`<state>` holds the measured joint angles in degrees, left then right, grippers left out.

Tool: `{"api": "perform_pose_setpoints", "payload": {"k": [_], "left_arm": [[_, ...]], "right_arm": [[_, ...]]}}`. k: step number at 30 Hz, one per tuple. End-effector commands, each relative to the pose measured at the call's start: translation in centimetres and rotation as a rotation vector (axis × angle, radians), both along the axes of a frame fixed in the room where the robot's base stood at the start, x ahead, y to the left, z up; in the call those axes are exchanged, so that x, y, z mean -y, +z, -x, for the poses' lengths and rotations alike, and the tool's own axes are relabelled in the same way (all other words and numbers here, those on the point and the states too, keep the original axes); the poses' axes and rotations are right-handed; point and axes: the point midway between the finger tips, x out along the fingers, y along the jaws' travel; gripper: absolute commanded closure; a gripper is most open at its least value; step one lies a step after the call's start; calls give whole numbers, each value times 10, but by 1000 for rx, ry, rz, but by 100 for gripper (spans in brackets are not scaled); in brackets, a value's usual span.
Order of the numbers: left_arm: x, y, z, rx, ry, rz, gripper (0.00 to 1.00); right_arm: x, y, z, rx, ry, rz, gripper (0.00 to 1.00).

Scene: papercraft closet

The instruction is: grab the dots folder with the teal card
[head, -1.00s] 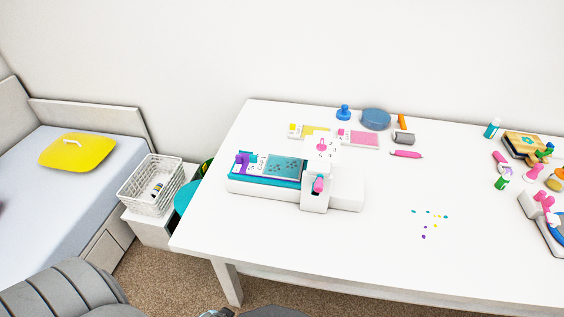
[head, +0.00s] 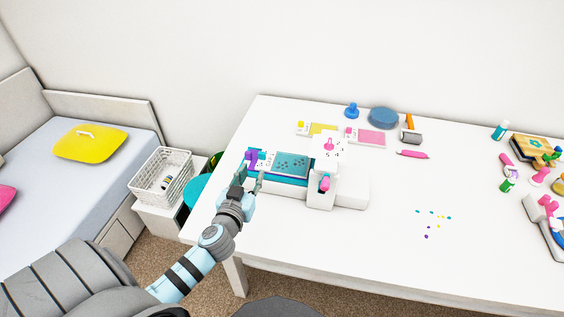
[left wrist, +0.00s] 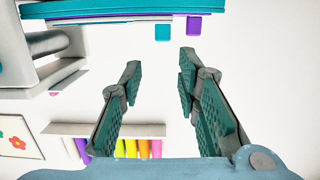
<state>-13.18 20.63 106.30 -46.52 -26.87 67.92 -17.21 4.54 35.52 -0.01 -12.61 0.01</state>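The dots folder with the teal card (head: 291,165) lies in the white press machine (head: 349,189) on the table, on a purple and teal layer. A purple tab (head: 251,159) stands at its left end. In the left wrist view the edge of the teal and purple stack (left wrist: 110,16) crosses the top, with the machine's grey roller at left. My left gripper (head: 250,178) is at the front left of the stack, apart from it as far as I can tell. The left wrist view shows its two fingers (left wrist: 160,63) open with nothing between them. My right gripper is not in view.
The white table (head: 390,270) has bare room in front of the machine. Scattered dots (head: 433,222) lie to the right. A yellow card set (head: 318,130), a pink card set (head: 370,138) and a blue round pad (head: 383,117) stand behind. A white basket (head: 160,176) stands left of the table.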

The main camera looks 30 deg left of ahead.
Motion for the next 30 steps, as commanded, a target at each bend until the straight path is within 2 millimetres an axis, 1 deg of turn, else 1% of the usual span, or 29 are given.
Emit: {"api": "perform_pose_setpoints", "payload": {"k": [1,3,6,10,15,18,23,24,29,30], "left_arm": [[-5,1,-13,2,2,1,70],[-11,-3,-30,1,2,2,70],[-16,-6,-44,0,2,2,70],[-21,-9,-57,-1,3,1,70],[-34,-16,-87,0,3,3,70],[-38,-17,-96,-1,3,1,70],[-38,-17,-96,-2,2,1,70],[-37,-17,-96,-2,2,1,73],[-37,-17,-96,-1,2,2,99],[-37,-17,-96,-1,2,2,100]], "right_arm": [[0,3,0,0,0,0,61],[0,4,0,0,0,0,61],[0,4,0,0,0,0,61],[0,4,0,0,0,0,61],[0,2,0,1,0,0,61],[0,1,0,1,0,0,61],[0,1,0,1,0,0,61],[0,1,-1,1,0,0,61],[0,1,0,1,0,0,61],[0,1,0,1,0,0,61]]}}
